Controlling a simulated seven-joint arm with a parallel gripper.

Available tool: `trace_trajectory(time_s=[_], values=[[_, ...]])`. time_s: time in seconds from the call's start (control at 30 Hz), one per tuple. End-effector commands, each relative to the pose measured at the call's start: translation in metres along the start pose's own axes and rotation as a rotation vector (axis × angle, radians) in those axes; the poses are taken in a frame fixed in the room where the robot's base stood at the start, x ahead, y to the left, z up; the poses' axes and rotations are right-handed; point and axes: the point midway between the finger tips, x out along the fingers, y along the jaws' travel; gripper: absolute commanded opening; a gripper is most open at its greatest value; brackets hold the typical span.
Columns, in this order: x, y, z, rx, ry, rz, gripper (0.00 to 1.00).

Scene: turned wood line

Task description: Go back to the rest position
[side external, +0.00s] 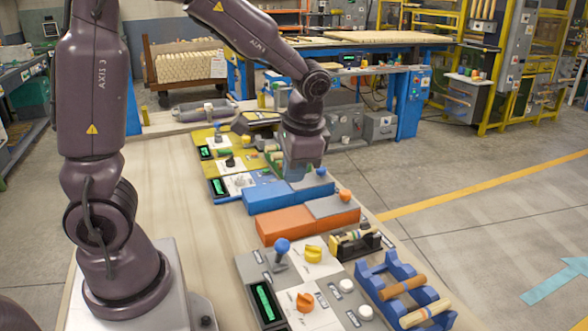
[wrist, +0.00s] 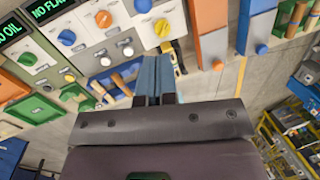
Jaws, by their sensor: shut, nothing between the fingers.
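My gripper (side external: 297,176) hangs low over the workbench (side external: 165,200), fingers pointing down, at the far side of a blue box (side external: 268,198) with a blue knob. Whether it touches the box cannot be told in the side view. In the wrist view my gripper (wrist: 155,62) shows its two blue-grey fingers closed together with nothing between them. An orange box (side external: 290,226) with an orange knob lies nearer the camera.
A grey panel with a blue-knobbed lever (side external: 282,247), a yellow knob (side external: 313,254) and an orange knob (side external: 305,302) stands in front. A blue rack (side external: 378,284) holds wooden rollers. Green displays (side external: 218,186) line the left. The bench's left part is bare.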

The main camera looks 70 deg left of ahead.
Motion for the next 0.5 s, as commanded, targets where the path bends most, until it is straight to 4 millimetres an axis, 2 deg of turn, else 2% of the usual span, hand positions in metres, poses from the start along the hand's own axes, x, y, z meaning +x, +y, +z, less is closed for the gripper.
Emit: trace_trajectory(time_s=[0.17, 0.27, 0.37, 0.5], values=[[0.000, 0.000, 0.000, -0.006, 0.002, 0.000, 0.00], [0.003, 0.013, 0.008, -0.039, 0.003, 0.039, 0.00], [-0.013, 0.025, 0.020, -0.071, 0.063, 0.082, 0.00], [-0.043, 0.045, 0.045, -0.118, 0.197, 0.145, 0.00]])
